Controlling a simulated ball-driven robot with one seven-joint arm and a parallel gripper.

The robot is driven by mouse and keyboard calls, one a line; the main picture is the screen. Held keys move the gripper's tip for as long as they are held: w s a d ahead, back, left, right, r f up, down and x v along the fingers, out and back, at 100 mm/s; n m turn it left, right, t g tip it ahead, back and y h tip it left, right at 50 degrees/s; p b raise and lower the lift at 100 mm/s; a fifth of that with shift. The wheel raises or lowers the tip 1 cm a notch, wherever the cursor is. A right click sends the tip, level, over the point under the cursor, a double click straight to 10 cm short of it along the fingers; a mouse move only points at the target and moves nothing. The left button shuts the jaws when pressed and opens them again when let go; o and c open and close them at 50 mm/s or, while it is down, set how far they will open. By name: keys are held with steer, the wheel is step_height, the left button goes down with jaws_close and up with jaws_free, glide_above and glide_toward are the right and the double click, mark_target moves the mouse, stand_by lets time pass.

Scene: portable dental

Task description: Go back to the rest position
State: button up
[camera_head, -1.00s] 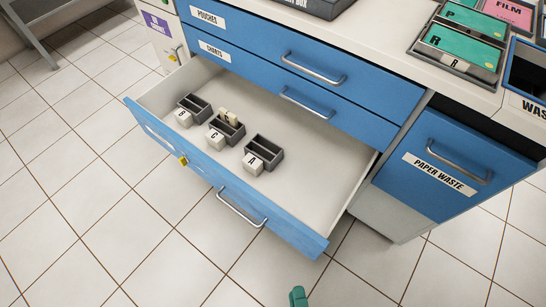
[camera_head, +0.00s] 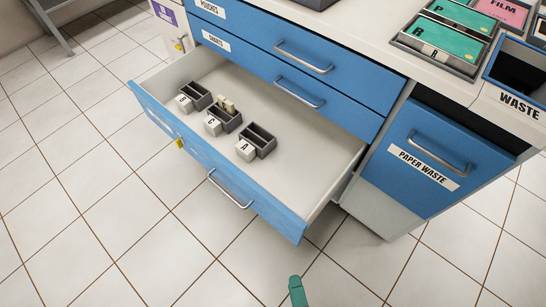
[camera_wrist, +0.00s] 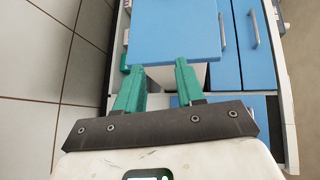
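My gripper (camera_wrist: 160,70) shows in the wrist view with its two green fingers spread apart and nothing visible between them. In the head view only one green fingertip of my gripper (camera_head: 297,290) shows, at the bottom edge, over the floor and apart from the open drawer. The blue-fronted drawer (camera_head: 222,188) is pulled out. Inside it stand small dark holders labelled B, C (camera_head: 224,120) and A (camera_head: 257,141). The C holder has a small beige item in it.
The white counter (camera_head: 375,38) carries labelled trays (camera_head: 442,48) and a waste bin (camera_head: 520,75) at right. The paper waste front (camera_head: 420,170) is below. Open tiled floor (camera_head: 90,230) lies in front and at left. The pulled-out drawer juts over it.

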steer(key=w+d+n+g+y, duration=0.2)
steer(key=w+d+n+g, duration=0.4)
steer(key=n, duration=0.5)
steer(key=s+d+r+n+g+h, duration=0.2)
steer(key=s+d+r+n+g, duration=0.15)
steer(key=d, duration=0.35)
steer(key=s+d+r+n+g+h, duration=0.25)
steer(key=d+g, duration=0.25)
steer(key=d, duration=0.3)
step_height(320, 180, up, 19)
steer(key=p, duration=1.8)
steer(key=shift+s+r+m+p, duration=0.2)
steer(key=shift+s+m+p, duration=0.1)
steer(key=shift+p, duration=0.1)
